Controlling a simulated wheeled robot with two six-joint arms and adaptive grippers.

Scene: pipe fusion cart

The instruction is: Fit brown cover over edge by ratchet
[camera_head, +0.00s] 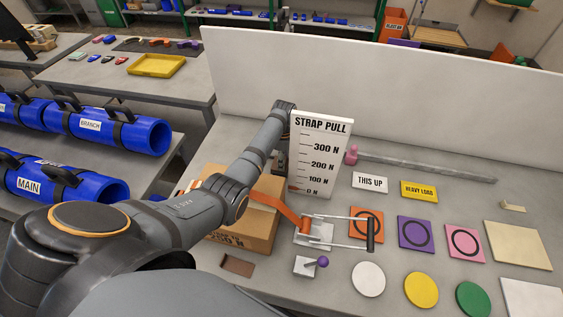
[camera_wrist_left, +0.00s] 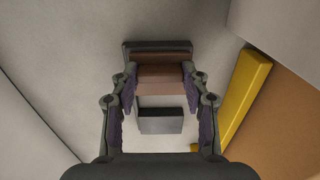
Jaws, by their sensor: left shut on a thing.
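My left gripper (camera_head: 280,162) is beyond the cardboard box (camera_head: 262,226), mostly hidden by the white strap pull board (camera_head: 318,152). The left wrist view shows its fingers shut on a brown cover (camera_wrist_left: 160,78), an angled piece held between the tips. Another brown piece (camera_head: 237,265) lies on the bench in front of the box. An orange strap (camera_head: 282,207) crosses the box top and runs down to the ratchet (camera_head: 313,234), whose dark handle (camera_head: 371,236) points right. I cannot tell whether the held cover touches anything. My right gripper is not in view.
A purple-knobbed block (camera_head: 307,266) stands near the ratchet. Coloured discs and square plates cover the bench to the right. A white panel (camera_head: 420,100) closes the back. A yellow bar (camera_wrist_left: 243,98) is close on the right in the wrist view.

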